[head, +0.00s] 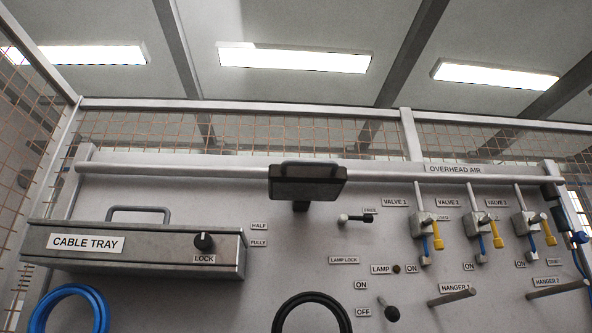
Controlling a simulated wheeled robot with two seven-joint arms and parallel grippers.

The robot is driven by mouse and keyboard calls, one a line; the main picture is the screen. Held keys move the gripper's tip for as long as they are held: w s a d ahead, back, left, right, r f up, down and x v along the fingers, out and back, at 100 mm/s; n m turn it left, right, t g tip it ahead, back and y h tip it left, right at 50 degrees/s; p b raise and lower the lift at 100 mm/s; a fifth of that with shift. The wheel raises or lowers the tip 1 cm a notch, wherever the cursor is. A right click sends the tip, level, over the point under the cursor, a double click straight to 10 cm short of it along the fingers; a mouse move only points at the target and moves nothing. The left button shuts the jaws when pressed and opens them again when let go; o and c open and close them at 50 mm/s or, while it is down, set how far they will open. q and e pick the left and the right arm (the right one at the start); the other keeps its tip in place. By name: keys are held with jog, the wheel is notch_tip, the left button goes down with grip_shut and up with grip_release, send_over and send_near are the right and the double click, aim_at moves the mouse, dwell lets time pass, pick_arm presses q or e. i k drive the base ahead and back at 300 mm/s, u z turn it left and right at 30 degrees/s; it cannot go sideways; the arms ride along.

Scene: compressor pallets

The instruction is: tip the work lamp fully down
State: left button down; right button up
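The work lamp (306,184) is a dark rectangular head with a handle on its top edge. It hangs from the pale horizontal rail (220,170) near the middle of the head view, on a short dark mount. Its exact tilt is hard to judge from below. HALF (259,226) and FULLY (259,243) labels sit on the panel left of the lamp. Neither gripper shows.
A grey CABLE TRAY box (135,262) with a handle and LOCK knob (204,241) juts out at left. Several valves with yellow and blue levers (427,225) stand at right, above hanger pegs (452,296). Blue (70,310) and black (312,312) hose loops hang below.

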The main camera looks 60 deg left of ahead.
aim_at(292, 179)
jog(key=k, duration=0.2)
jog(key=u, duration=1.65)
